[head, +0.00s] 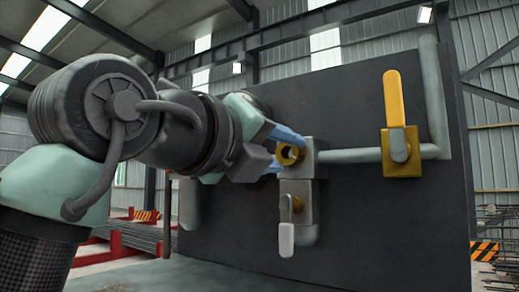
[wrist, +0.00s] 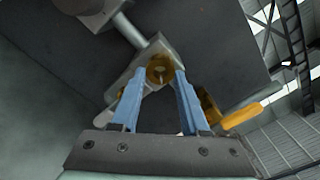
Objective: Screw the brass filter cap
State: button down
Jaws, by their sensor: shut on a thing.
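The brass filter cap (head: 290,155) is a round brass ring with a dark recess, at the front of a grey fitting (head: 306,158) on the dark panel. In the wrist view the cap (wrist: 160,67) is between the tips of my blue fingers. My gripper (head: 282,152) reaches in from the left and is shut on the cap, one finger on each side. In the wrist view my gripper (wrist: 160,76) is centred on it. The cap's back and its threads are hidden, so I cannot tell how deep it is seated.
A brass valve (head: 401,165) with an upright yellow lever (head: 394,98) is to the right on a grey pipe (head: 350,155). A lever with a pale handle (head: 287,238) hangs below the fitting. The dark panel (head: 350,100) stands close behind. Red racks (head: 118,245) stand at left.

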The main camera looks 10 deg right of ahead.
jog(key=shift+m, duration=0.9)
jog(key=shift+f, duration=0.1)
jog(key=shift+c, duration=2)
grip_release()
jog(key=b+v, duration=0.5)
jog(key=v, duration=0.8)
